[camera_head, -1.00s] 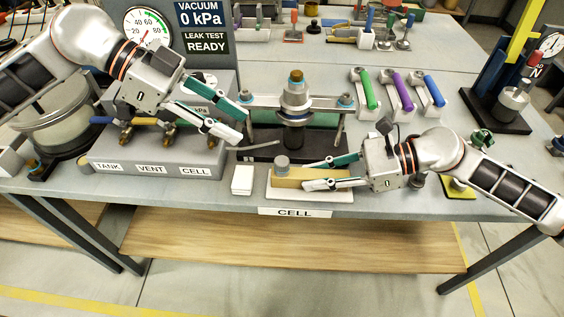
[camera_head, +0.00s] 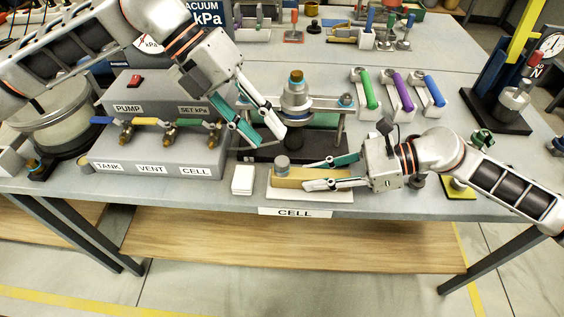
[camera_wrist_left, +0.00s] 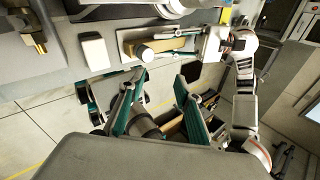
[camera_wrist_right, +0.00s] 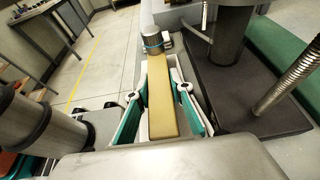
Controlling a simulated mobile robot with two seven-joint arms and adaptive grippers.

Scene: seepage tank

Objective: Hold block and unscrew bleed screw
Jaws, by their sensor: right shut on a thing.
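The tan block (camera_head: 298,180) lies on a white base (camera_head: 318,196) at the table's front edge. My right gripper (camera_head: 308,173) is shut on the block, with a finger along each side, also in the right wrist view (camera_wrist_right: 162,85). My left gripper (camera_head: 268,141) is open and empty, above and behind the bleed screw, pointing down and right. The left wrist view shows its fingers (camera_wrist_left: 160,80) apart, with the block (camera_wrist_left: 165,45) beyond.
A small white box (camera_head: 242,180) sits left of the block. The press-like stand (camera_head: 293,115) is close behind my left fingers. The valve panel (camera_head: 155,160) is at left. Colored-handle tools (camera_head: 397,90) stand at back right.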

